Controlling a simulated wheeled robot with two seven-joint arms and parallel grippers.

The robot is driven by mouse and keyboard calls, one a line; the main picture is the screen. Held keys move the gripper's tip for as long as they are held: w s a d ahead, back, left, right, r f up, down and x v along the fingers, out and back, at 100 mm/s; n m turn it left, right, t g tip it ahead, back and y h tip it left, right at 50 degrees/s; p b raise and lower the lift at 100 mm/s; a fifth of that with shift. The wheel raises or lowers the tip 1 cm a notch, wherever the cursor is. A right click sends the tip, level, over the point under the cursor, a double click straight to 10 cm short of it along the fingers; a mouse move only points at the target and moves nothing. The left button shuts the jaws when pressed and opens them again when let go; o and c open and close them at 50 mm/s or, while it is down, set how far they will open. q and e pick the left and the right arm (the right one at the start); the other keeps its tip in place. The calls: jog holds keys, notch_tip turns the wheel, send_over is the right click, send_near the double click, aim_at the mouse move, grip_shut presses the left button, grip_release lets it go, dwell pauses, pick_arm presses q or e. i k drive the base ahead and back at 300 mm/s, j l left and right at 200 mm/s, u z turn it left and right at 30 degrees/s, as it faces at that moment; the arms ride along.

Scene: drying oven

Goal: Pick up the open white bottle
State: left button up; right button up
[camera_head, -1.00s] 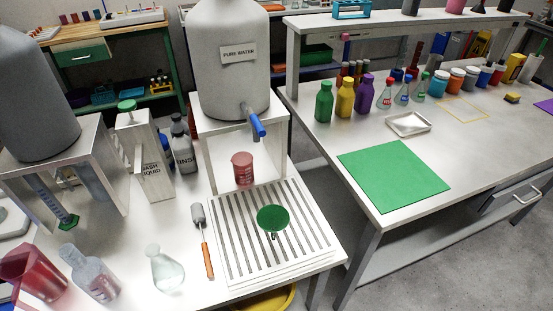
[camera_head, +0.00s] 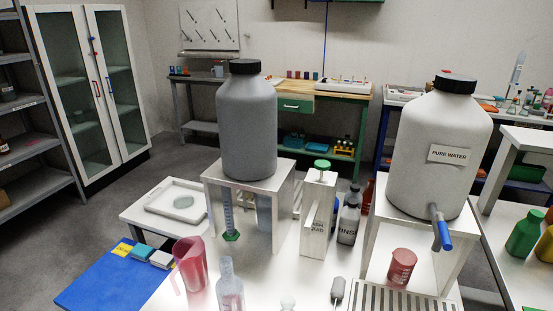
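A translucent whitish bottle (camera_head: 231,291) with a narrow neck stands upright at the front edge of the picture, on the white table. I see no distinct cap on it; whether its mouth is open is hard to tell. Its lower part is cut off by the picture edge. A grey rinse bottle (camera_head: 349,219) stands farther back, beside the white wash-liquid container (camera_head: 317,217) with a green knob. Neither of my grippers shows in the head view.
A red jug (camera_head: 190,265) stands close left of the translucent bottle. A large grey tank (camera_head: 246,125) and a pure-water tank (camera_head: 439,150) rest on white stands. A red beaker (camera_head: 401,268) sits under the blue tap (camera_head: 442,234). A blue mat (camera_head: 100,279) lies left.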

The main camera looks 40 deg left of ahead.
aim_at(229, 288)
jog(key=u, duration=1.6)
jog(key=k+l, duration=0.1)
jog(key=l, duration=0.1)
